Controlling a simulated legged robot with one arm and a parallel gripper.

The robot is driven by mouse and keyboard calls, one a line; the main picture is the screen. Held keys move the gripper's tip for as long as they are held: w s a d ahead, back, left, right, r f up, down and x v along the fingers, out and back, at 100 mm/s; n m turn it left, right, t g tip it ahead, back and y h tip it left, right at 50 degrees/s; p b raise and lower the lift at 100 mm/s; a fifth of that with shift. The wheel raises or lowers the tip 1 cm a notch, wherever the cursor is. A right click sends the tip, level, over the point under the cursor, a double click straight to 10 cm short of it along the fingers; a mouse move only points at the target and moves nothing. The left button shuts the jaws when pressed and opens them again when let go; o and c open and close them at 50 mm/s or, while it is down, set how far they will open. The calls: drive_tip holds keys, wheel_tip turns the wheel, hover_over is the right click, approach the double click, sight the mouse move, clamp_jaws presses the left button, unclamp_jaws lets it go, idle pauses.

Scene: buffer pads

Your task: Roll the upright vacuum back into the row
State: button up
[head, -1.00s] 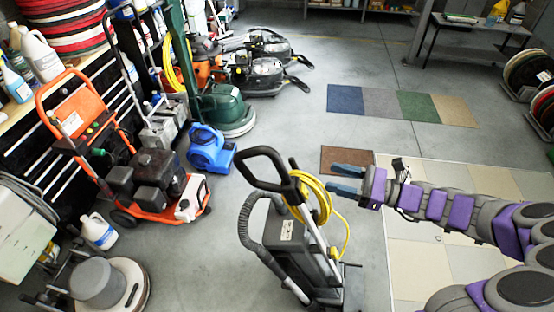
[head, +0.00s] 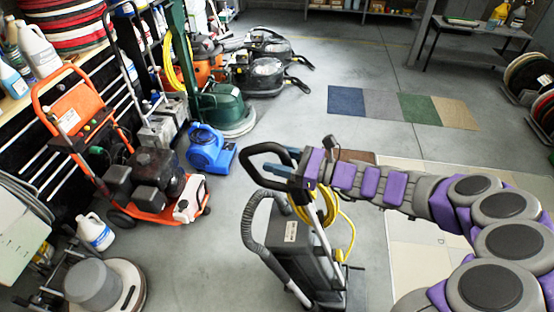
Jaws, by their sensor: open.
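The upright vacuum (head: 292,262) stands in the front middle, with a dark body, a grey hose, a coiled yellow cord (head: 329,212) and a black loop handle (head: 256,152) at the top. My arm reaches in from the right. My gripper (head: 283,162), with blue fingers, is open at the right side of the loop handle. The fingers overlap the handle in the picture; I cannot tell whether they touch it. My wrist hides part of the handle's upper post. The row of machines runs along the left, with an orange pressure washer (head: 150,185) and a green floor machine (head: 222,108).
A blue air mover (head: 208,148) stands in the row behind the vacuum. A grey floor polisher (head: 98,285) and a white jug (head: 95,232) are at the front left. Bare floor lies between the vacuum and the row. Carpet samples (head: 400,105) lie at the back right.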

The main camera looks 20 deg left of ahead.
drive_tip(key=shift+a, duration=0.4)
drive_tip(key=shift+d+r, duration=0.2)
drive_tip(key=shift+d, duration=0.55)
drive_tip(key=c, duration=0.3)
drive_tip(key=shift+a, duration=0.35)
drive_tip(key=c, duration=0.3)
drive_tip(key=shift+f, duration=0.1)
clamp_jaws()
